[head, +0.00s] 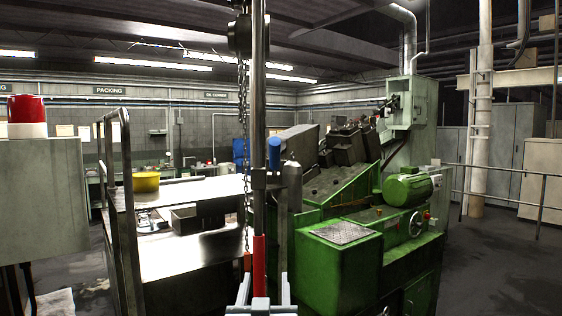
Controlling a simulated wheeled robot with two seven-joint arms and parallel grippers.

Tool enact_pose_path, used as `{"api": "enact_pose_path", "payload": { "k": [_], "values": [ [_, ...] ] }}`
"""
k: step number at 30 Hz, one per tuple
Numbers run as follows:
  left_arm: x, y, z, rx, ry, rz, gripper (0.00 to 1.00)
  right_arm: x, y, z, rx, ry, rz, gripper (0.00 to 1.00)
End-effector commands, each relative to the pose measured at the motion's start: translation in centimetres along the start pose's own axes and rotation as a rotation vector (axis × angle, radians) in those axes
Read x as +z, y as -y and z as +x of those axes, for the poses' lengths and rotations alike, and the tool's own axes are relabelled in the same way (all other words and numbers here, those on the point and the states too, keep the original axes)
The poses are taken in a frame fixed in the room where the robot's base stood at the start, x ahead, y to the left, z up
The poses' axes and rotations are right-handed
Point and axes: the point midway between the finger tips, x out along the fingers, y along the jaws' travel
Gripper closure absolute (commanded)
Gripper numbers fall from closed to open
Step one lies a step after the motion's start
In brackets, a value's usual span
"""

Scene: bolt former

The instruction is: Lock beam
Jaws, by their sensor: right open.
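A long steel bar (258,110), which may be the beam, stands upright in the middle of the head view. Its lower end is red (259,262). A chain hangs just left of it. A blue cylindrical piece (274,153) shows beside the bar, at the top of a dark bracket. My right gripper (264,287) is at the bottom edge, with its two fingers apart on either side of the red end in the picture. I cannot tell whether it touches the bar. My left gripper is not in view.
A green machine (340,262) with a motor and handwheel stands to the right. A metal table (180,254) with a dark box and a yellow round container (146,181) is on the left, behind a rail. A red lamp (26,108) tops a cabinet. The right floor is clear.

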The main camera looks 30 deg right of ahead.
Motion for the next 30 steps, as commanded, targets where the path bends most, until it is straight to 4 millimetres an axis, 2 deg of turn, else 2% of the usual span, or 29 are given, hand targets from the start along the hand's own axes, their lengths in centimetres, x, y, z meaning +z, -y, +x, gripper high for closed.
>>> {"api": "enact_pose_path", "payload": {
  "k": [1, 16, 23, 30],
  "values": [
    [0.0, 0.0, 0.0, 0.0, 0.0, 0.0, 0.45, 3.7, 2.4, -2.0, -0.041, 0.087, 0.027, 0.45],
    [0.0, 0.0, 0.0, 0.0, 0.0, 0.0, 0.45, 3.7, 2.4, -1.5, -0.041, 0.087, 0.026, 0.45],
    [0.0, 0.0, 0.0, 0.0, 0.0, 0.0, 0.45, 3.9, 2.5, 0.6, -0.04, 0.087, 0.025, 0.45],
    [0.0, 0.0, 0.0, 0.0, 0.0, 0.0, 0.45, 4.1, 2.4, 4.3, -0.037, 0.085, 0.025, 0.45]
  ]
}}
